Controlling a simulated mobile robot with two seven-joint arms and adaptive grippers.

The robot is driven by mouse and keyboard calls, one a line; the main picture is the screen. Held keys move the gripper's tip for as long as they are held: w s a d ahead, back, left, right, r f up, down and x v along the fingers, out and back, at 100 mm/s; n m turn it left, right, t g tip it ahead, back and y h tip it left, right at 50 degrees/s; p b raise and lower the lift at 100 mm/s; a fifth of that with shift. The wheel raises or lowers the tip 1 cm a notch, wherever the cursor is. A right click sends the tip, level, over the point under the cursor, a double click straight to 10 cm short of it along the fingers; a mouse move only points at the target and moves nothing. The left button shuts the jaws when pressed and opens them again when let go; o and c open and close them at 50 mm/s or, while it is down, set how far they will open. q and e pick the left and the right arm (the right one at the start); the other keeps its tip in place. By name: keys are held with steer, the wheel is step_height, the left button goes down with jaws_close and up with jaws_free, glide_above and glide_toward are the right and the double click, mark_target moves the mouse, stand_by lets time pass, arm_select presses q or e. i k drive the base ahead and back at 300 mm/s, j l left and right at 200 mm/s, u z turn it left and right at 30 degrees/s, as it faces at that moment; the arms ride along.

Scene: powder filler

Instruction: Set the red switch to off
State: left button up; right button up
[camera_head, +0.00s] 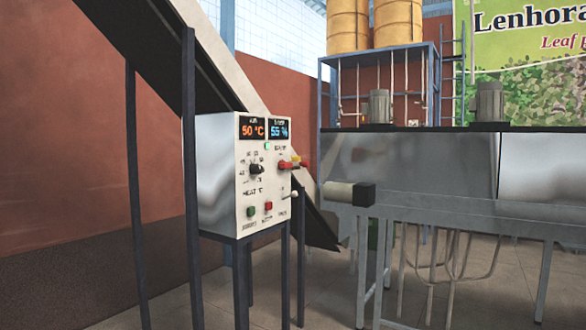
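A control box (215,175) with a pale front panel stands on dark legs near the middle of the view. A red switch (287,165) with a bit of yellow behind it sticks out at the right side of the panel. Its marking is too small to read, so I cannot tell its setting. The displays above are lit, showing 50 °C (252,129) and 55 % (279,129). Neither of my grippers is in view.
The panel also has a black knob (256,169), a green button (251,212), a red button (268,207) and a white-tipped lever (293,194). A sloping conveyor (150,50) runs behind the box. A metal machine (400,170) stands to the right. Floor shows in front.

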mark_target(282, 165)
steer(key=i+l, duration=0.15)
steer(key=i, duration=0.35)
steer(key=i+l+z, duration=0.1)
steer(key=i, duration=0.4)
steer(key=l, duration=0.1)
